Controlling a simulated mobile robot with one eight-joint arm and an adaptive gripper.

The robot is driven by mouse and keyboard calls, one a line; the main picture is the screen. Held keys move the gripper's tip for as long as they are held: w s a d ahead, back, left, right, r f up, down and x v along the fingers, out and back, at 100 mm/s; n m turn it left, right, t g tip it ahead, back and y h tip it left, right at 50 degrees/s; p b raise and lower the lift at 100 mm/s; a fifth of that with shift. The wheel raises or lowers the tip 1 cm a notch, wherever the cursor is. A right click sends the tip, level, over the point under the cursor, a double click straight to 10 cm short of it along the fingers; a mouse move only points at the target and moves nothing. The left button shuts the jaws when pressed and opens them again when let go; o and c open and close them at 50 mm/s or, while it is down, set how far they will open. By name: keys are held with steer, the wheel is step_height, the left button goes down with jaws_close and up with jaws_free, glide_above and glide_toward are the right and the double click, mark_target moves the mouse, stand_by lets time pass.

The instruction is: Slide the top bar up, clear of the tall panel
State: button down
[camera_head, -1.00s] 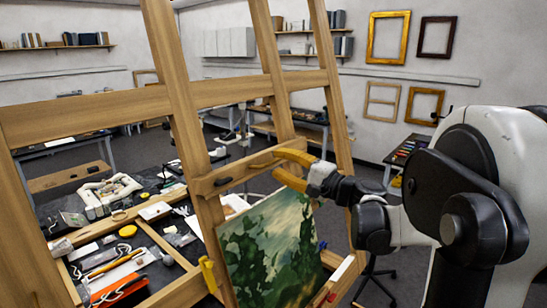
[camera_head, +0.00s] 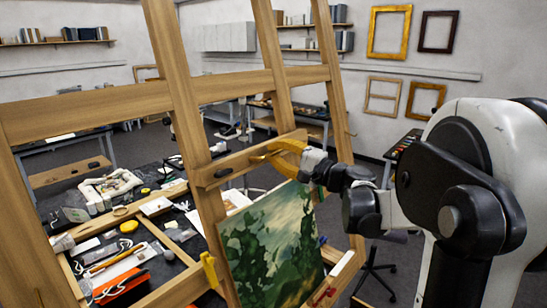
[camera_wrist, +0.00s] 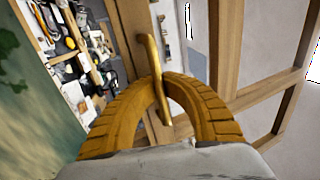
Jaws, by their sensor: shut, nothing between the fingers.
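The top bar (camera_head: 235,167) is a short wooden crosspiece on the easel, with a dark knob and a brass handle (camera_wrist: 156,65). The tall panel (camera_head: 265,250) is a green landscape painting standing below the bar, with a visible gap between them in the head view. Its green face also shows at the left of the wrist view (camera_wrist: 25,95). My gripper (camera_head: 270,154) has yellow ribbed fingers and is at the bar's right half. In the wrist view its fingers (camera_wrist: 165,98) curve together around the brass handle, shut with no grip on it visible.
The wooden easel's uprights (camera_head: 178,90) and wide crossbeam (camera_head: 90,112) stand around the bar. A cluttered dark workbench (camera_head: 150,235) lies behind at lower left. A yellow clip (camera_head: 208,270) sits near the panel's left edge. Picture frames (camera_head: 389,35) hang on the back wall.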

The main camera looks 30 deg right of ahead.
steer(key=c, duration=1.5)
jaws_free()
steer(key=shift+s+d+r, duration=0.1)
steer(key=shift+s+d, duration=0.05)
steer(key=shift+s, duration=0.2)
steer(key=shift+w, duration=0.15)
steer(key=v, duration=1.2)
